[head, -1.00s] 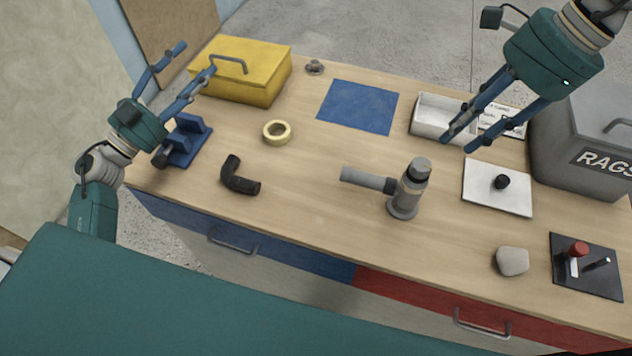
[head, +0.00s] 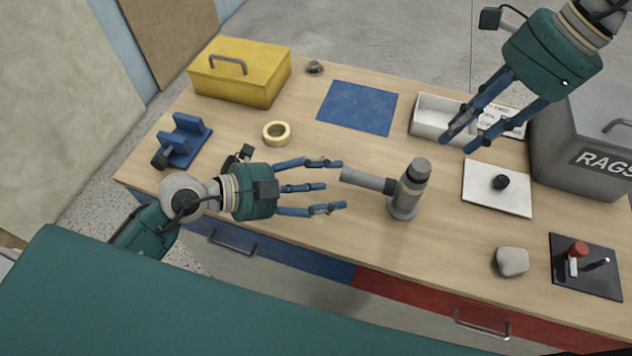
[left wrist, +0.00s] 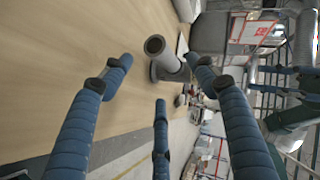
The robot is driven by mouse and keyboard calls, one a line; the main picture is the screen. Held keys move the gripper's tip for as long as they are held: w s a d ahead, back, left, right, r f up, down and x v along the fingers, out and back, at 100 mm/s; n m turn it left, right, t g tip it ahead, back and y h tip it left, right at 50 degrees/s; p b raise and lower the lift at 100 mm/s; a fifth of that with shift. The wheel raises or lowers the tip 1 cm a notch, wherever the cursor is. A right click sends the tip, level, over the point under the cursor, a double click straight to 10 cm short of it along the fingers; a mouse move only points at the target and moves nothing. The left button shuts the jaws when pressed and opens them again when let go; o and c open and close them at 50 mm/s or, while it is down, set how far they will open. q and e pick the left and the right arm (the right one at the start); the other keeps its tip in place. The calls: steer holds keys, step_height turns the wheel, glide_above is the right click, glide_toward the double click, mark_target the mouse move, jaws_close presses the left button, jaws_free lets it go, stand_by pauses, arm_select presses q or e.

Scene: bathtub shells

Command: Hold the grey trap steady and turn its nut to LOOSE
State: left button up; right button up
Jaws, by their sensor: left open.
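The grey trap (head: 404,205) stands upright on the bench, with a side pipe (head: 368,180) pointing left and a dark grey band near its top that may be the nut (head: 415,172). My left gripper (head: 333,186) is open just left of the side pipe's end, its fingers pointing at it, with nothing held. In the left wrist view the trap's pipe mouth (left wrist: 155,46) shows ahead, between and beyond the spread fingers (left wrist: 160,85). My right gripper (head: 458,145) is open and empty above the bench, behind and right of the trap, near the white tray.
A white plate with a black knob (head: 500,182), a grey stone-like lump (head: 512,262) and a black panel with a red knob (head: 588,280) lie to the right. The RAGS bin (head: 590,145), yellow toolbox (head: 240,75), tape roll (head: 277,133) and blue clamp block (head: 185,140) stand around.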

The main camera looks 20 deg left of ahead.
mark_target(352, 183)
arm_select(q)
steer(key=x, duration=0.8)
steer(key=shift+w+d+f, duration=0.1)
steer(key=shift+w+d, duration=0.1)
steer(key=shift+d, duration=0.05)
steer(key=shift+c, duration=0.6)
steer(key=c, duration=1.3)
arm_select(e)
steer(key=o, duration=0.4)
steer(key=shift+c, duration=0.2)
steer(key=shift+o, duration=0.3)
steer(key=shift+a+r+n, duration=0.25)
steer(key=shift+a+n, duration=0.2)
steer(key=shift+n, duration=0.55)
arm_select(q)
steer(key=shift+a, duration=0.1)
arm_select(e)
steer(key=a+r+n+h, duration=0.3)
steer(key=n+h, duration=0.1)
steer(key=n, duration=0.6)
step_height(352, 183, down, 12)
steer(key=shift+f, duration=0.2)
